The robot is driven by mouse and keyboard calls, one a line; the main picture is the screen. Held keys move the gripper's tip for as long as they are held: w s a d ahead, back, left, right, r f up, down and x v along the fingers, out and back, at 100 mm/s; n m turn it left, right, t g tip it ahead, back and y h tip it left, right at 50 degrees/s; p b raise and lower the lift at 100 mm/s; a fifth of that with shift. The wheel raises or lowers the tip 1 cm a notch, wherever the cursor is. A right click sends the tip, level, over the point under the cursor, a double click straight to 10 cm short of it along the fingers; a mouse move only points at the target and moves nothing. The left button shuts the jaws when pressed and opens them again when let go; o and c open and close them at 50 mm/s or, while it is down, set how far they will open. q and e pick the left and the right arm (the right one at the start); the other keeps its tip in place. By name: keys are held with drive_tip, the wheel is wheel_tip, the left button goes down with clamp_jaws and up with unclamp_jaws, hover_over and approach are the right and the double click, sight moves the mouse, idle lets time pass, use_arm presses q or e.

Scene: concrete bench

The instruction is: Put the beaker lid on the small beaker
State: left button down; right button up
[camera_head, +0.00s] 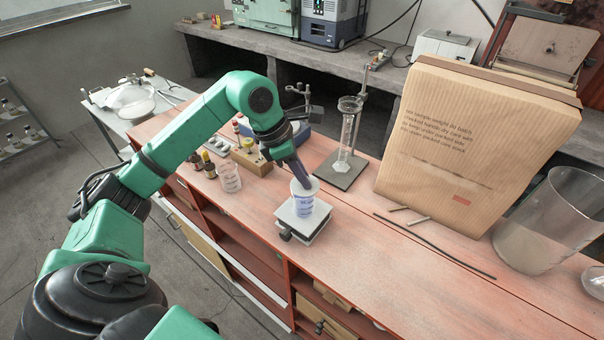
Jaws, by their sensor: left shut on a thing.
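The small beaker (304,205), clear with blue markings, stands upright on a small lab jack (318,225) with a pale top plate. My left gripper (304,183) points down at the beaker's mouth and is shut on the beaker lid (313,187), a pale disc at the rim. I cannot tell whether the lid touches the rim or sits just above it. The fingertips are small and partly merge with the lid. My right gripper is not in view.
Another beaker (229,178) stands to the left, near dark bottles (208,166) and a wooden block (250,160). A glass cylinder (346,135) on a stand is behind. A big paper sack (470,140), thin rods (435,245) and a large glass vessel (548,225) are right.

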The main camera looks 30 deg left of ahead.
use_arm(q)
drive_tip(key=shift+a, duration=0.1)
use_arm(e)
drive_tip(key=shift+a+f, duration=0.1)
use_arm(q)
drive_tip(key=shift+s+f, duration=0.1)
drive_tip(key=shift+a, duration=0.1)
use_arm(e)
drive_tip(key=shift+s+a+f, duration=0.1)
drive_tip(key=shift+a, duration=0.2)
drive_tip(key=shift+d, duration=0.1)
use_arm(q)
drive_tip(key=shift+f+b, duration=0.1)
drive_tip(key=shift+b, duration=0.3)
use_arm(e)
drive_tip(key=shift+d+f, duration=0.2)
use_arm(q)
drive_tip(key=shift+f, duration=0.3)
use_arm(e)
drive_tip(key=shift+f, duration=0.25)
use_arm(q)
drive_tip(key=shift+c, duration=1.7)
unclamp_jaws()
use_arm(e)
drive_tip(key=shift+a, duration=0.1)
